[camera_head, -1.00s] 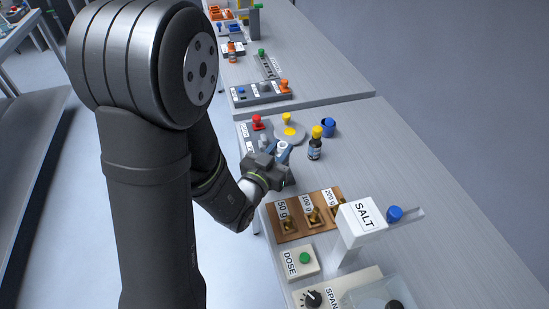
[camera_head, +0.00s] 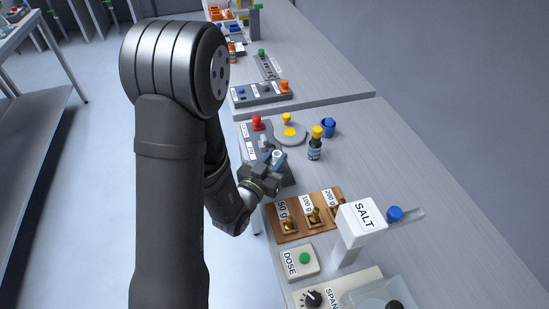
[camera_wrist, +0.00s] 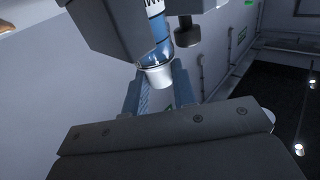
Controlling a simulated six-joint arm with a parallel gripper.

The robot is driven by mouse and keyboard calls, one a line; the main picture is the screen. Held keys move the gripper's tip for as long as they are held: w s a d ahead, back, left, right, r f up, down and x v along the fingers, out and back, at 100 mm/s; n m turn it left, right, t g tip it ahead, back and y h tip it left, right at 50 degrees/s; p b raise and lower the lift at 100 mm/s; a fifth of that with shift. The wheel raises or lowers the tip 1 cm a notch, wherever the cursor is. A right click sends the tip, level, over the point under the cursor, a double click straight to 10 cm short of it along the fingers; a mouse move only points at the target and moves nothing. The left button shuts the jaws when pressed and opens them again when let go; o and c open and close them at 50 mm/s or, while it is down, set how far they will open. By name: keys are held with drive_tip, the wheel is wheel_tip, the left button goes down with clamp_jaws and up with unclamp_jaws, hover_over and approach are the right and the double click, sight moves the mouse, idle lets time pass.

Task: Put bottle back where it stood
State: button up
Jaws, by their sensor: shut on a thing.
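My gripper (camera_head: 272,161) is shut on a small bottle with a white cap; the cap (camera_head: 277,155) shows between the fingers in the head view. In the wrist view the gripper (camera_wrist: 158,88) has a finger on each side of the bottle's white end, and its blue body (camera_wrist: 155,45) with a label runs up beside a dark block. I cannot tell whether the bottle touches that block. In the head view a dark grey device (camera_head: 285,174) lies just under and right of the gripper.
In front are a wooden weight board (camera_head: 287,237), the salt hopper (camera_head: 361,220) and the dose button box (camera_head: 299,263).

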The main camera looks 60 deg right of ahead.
drive_tip(key=shift+f, duration=0.15)
drive_tip(key=o, duration=1)
drive_tip(key=a, duration=1.6)
drive_tip(key=shift+a, duration=0.7)
drive_tip(key=shift+c, duration=0.6)
